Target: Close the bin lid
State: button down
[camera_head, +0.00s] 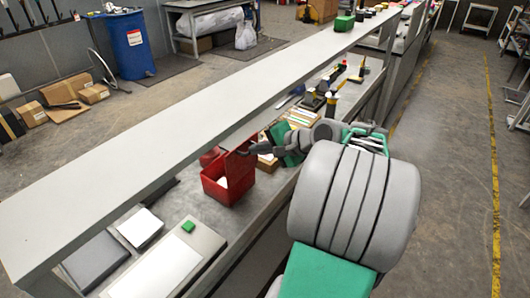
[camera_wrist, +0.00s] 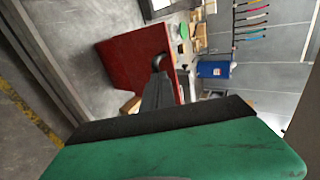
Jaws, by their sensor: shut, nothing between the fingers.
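The red bin (camera_head: 212,186) stands on the workbench under the long grey shelf, with something white inside. Its lid (camera_head: 239,167) is a darker red panel standing raised at the bin's right side, so the bin is open. My gripper (camera_head: 250,151) is shut and empty, with its tips at the upper edge of the lid. In the wrist view, the lid (camera_wrist: 125,72) is a broad red panel, and my shut fingertips (camera_wrist: 159,64) overlap its right part. I cannot tell whether they touch it.
The long grey shelf (camera_head: 190,112) runs above the bench, close to the bin. A small green block (camera_head: 188,226) lies on a flat grey case at the front left. Tools and boxes crowd the bench beyond my gripper. A blue barrel (camera_head: 130,45) stands on the floor behind.

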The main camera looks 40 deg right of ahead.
jog(key=shift+w+a+r+p, duration=0.2)
jog(key=shift+w+r+p, duration=0.1)
jog(key=shift+w+r, duration=0.15)
jog(key=w+a+p, duration=0.2)
jog(key=w+a, duration=0.1)
jog(key=w, duration=0.5)
jog(key=shift+w+p, duration=0.3)
jog(key=shift+w, duration=0.05)
jog(key=shift+s+d+r, duration=0.1)
jog(key=shift+r, duration=0.05)
dwell(0.7)
